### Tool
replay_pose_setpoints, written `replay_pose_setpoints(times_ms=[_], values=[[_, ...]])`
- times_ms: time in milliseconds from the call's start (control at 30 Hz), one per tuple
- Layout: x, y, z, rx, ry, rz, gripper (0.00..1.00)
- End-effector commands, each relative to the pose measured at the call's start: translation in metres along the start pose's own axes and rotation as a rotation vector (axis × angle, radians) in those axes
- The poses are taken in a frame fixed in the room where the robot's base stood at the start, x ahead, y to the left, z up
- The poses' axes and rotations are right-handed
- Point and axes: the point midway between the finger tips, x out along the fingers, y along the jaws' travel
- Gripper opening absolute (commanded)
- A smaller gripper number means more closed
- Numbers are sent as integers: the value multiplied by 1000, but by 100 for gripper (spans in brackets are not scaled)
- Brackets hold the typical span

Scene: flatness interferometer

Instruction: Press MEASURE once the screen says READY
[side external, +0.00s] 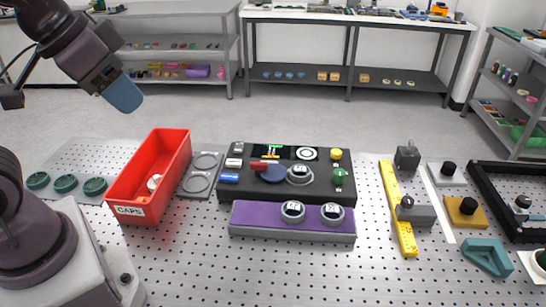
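The interferometer is a black console (240,194) at the centre of the bench. The console carries a blue button (229,178), a red piece (258,166), a yellow knob (337,154) and a green knob (338,178). I cannot read which control is MEASURE. A grey-rimmed gauge-like disc (299,174) sits on the console. My gripper (123,97) is high at upper left, away from the console; its finger opening is hidden.
A red CAPS bin (125,196) stands left of the console, beside a grey two-ring plate (198,184). A purple-topped block (262,219) with two discs lies in front. A yellow bar (392,187) and several fixtures are at right. The front bench is mostly clear.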

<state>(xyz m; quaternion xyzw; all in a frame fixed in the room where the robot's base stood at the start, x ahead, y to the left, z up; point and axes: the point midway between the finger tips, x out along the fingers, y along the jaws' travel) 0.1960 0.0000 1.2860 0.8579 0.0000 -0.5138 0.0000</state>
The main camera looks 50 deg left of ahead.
Motion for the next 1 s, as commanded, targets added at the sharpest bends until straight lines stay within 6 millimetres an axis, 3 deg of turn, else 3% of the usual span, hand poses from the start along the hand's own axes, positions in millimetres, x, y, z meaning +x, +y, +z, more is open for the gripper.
replay_pose_setpoints(times_ms=[367, 533, 567, 1000], values=[[0, 0, 0, 0, 0, 0, 39], [0, 0, 0, 0, 0, 0, 3], [0, 0, 0, 0, 0, 0, 0], [0, 0, 0, 0, 0, 0, 0]])
